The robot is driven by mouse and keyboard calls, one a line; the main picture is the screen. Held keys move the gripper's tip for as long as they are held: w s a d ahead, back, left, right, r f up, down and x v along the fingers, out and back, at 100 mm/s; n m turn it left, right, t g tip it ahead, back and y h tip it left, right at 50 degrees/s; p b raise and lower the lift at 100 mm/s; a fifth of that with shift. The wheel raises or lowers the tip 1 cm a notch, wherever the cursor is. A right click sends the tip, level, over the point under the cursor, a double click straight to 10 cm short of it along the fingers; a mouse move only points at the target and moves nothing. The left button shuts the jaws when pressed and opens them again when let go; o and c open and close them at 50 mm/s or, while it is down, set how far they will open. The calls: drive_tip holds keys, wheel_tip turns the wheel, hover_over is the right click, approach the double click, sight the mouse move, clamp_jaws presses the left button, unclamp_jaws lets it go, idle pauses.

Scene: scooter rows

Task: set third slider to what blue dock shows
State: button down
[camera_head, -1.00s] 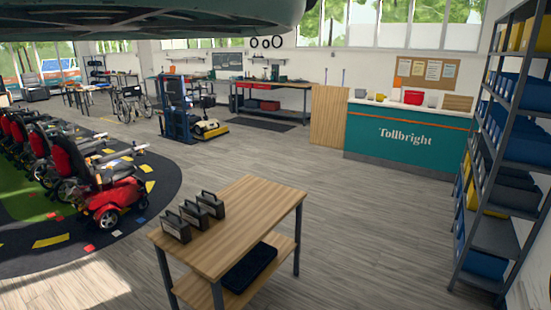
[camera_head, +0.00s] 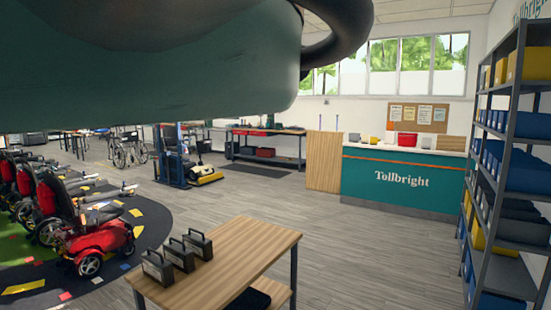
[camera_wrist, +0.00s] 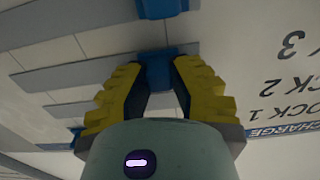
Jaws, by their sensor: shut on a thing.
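In the wrist view, my gripper (camera_wrist: 157,75) has yellow fingers on both sides of a blue slider knob (camera_wrist: 157,62) and is shut on it. Another blue knob (camera_wrist: 160,8) is at the top edge, and part of a blue piece shows behind the left finger. Grey slots (camera_wrist: 65,75) run across the pale charge panel (camera_wrist: 225,25). Its upside-down labels include "CHARGE", "DOCK 1", "DOCK 2" and a "3". I cannot tell which slider I hold. The head view shows neither gripper nor panel, and I cannot make out a blue dock's reading.
A wooden table (camera_head: 235,255) with several dark handled boxes (camera_head: 178,254) stands in front. Red scooters (camera_head: 95,235) line the left. A shelf rack (camera_head: 510,140) stands at right, a Tollbright counter (camera_head: 400,185) behind. Open floor lies between. My arm covers the upper left.

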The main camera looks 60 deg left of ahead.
drive_tip(key=shift+w+a+f+b, duration=0.15)
drive_tip(key=shift+w+a+b, duration=0.15)
drive_tip(key=shift+w, duration=0.4)
drive_tip(key=c, duration=0.8)
unclamp_jaws()
drive_tip(key=v, duration=1.2)
